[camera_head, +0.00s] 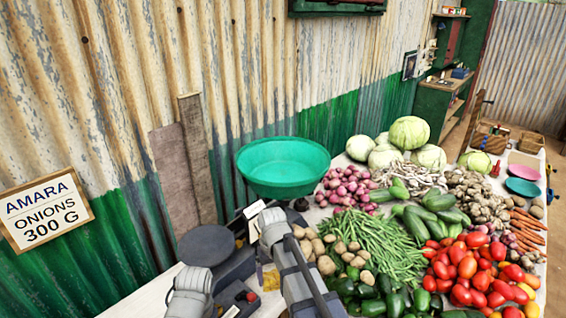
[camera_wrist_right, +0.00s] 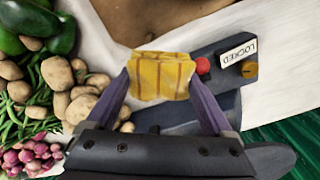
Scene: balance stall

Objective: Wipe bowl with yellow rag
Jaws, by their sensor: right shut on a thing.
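The green bowl (camera_head: 283,167) stands raised against the wall side, right of the dark round plate. Its inside looks empty. The yellow rag (camera_wrist_right: 160,75) is checked with brown lines and sits between the fingertips of my right gripper (camera_wrist_right: 158,84), which is shut on it. In the head view the rag (camera_head: 270,279) shows low, well below the bowl and apart from it, next to the scale's red knob. My right arm hides part of the scale there. Part of my left arm shows at the bottom left, but its gripper is out of view.
The dark scale (camera_head: 232,268) has a round plate (camera_head: 207,246), a red knob (camera_wrist_right: 202,65) and a LOCKED label (camera_wrist_right: 238,52). Potatoes (camera_head: 326,264), green beans (camera_head: 378,246) and red onions (camera_head: 345,188) crowd the right. A strip of white cloth (camera_wrist_right: 275,80) is bare.

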